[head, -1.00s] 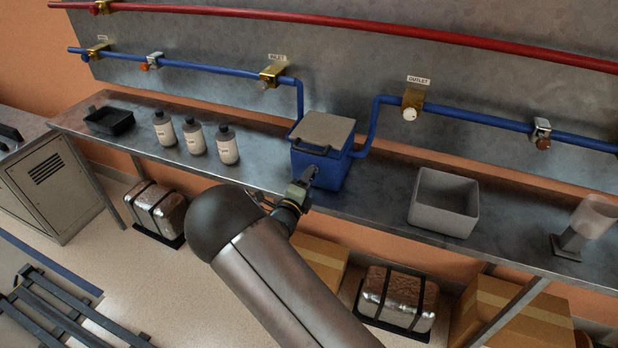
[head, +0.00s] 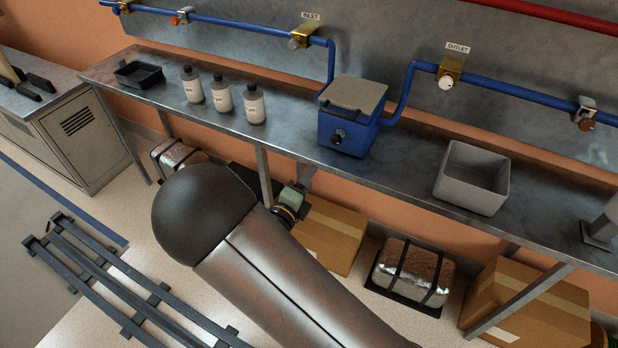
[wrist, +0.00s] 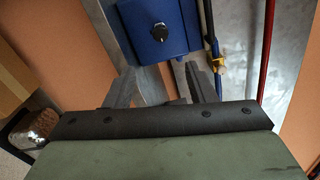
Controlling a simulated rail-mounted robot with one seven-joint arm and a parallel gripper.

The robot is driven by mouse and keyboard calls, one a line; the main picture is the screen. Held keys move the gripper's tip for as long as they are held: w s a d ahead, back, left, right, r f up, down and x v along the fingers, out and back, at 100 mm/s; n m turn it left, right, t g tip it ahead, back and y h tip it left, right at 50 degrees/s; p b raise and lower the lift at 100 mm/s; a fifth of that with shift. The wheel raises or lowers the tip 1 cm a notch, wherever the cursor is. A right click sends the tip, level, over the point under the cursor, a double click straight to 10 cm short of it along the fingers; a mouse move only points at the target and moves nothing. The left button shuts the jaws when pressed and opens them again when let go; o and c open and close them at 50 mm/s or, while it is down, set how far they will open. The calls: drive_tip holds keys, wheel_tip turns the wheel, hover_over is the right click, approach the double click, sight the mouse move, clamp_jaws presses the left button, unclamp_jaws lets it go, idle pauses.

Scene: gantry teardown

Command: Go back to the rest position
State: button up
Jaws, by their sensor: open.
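My gripper (wrist: 163,82) is open and empty in the wrist view, its two fingers apart. In the head view it is mostly hidden by my own arm; the wrist part shows below the bench's front edge. The blue box (head: 342,132) with a grey lid (head: 355,93) and a dark knob on its front stands on the bench (head: 290,125). The box also shows in the wrist view (wrist: 172,47), beyond the fingertips and apart from them.
Three bottles (head: 222,95) and a black tray (head: 139,75) stand left on the bench; a grey bin (head: 472,178) stands right. Blue pipes carry valves marked inlet (head: 306,37) and outlet (head: 450,72). Cardboard boxes (head: 330,237) and a strapped bundle (head: 412,272) sit below.

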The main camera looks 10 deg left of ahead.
drive_tip(key=shift+d, duration=0.1)
drive_tip(key=s+d+r+m+g+h, duration=0.2)
drive_tip(key=s+d+m+g, duration=0.25)
drive_tip(key=d+m, duration=0.35)
drive_tip(key=s+d+r+m+g+h, duration=0.1)
drive_tip(key=s+d+m+g, duration=0.3)
drive_tip(key=d+m, duration=0.45)
drive_tip(key=s+d+r+m+g+h, duration=0.2)
drive_tip(key=d+m+g, duration=0.4)
drive_tip(key=d+m, duration=0.25)
drive_tip(key=s+r+m+g+y, duration=0.1)
drive_tip(key=s+m+y, duration=0.4)
drive_tip(key=m, duration=0.6)
drive_tip(key=s+a+r+m+g+y, duration=0.1)
drive_tip(key=s+r+m+y, duration=0.2)
drive_tip(key=s+m+y, duration=0.3)
drive_tip(key=s+m, duration=0.3)
drive_tip(key=m, duration=0.2)
drive_tip(key=shift+a+r+m, duration=0.25)
drive_tip(key=shift+m, duration=0.05)
